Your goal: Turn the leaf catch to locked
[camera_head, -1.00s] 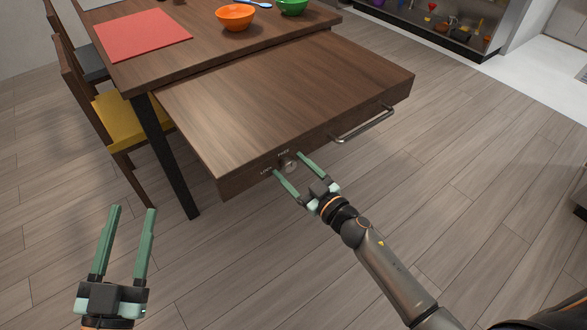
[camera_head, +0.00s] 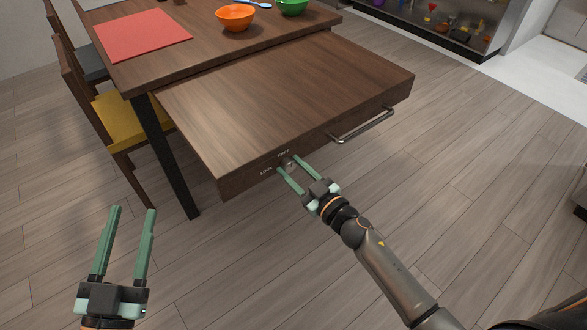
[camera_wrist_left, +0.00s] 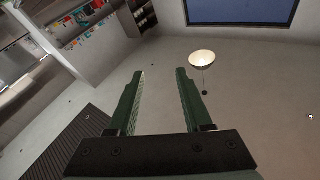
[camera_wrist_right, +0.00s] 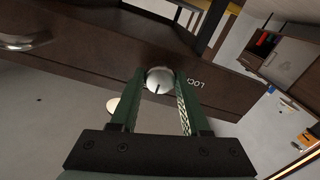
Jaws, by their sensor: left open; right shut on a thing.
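The leaf catch is a small round silvery knob (camera_head: 289,164) on the front edge of the pulled-out wooden leaf (camera_head: 290,90). White lettering by it reads LOCK at its left and FREE above it. My right gripper (camera_head: 290,167) is shut on the knob, one green finger on each side. In the right wrist view the knob (camera_wrist_right: 160,78) sits between the fingertips, with a dark line on its face and the LOCK lettering to its right. FREE is not visible there. My left gripper (camera_head: 134,210) is open and empty over the floor, away from the leaf.
A metal bar handle (camera_head: 365,125) is on the leaf's front edge, right of the knob. The table behind bears a red mat (camera_head: 142,35), an orange bowl (camera_head: 235,17) and a green bowl (camera_head: 291,6). Chairs stand at left, one with a yellow seat (camera_head: 126,120). The floor in front is clear.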

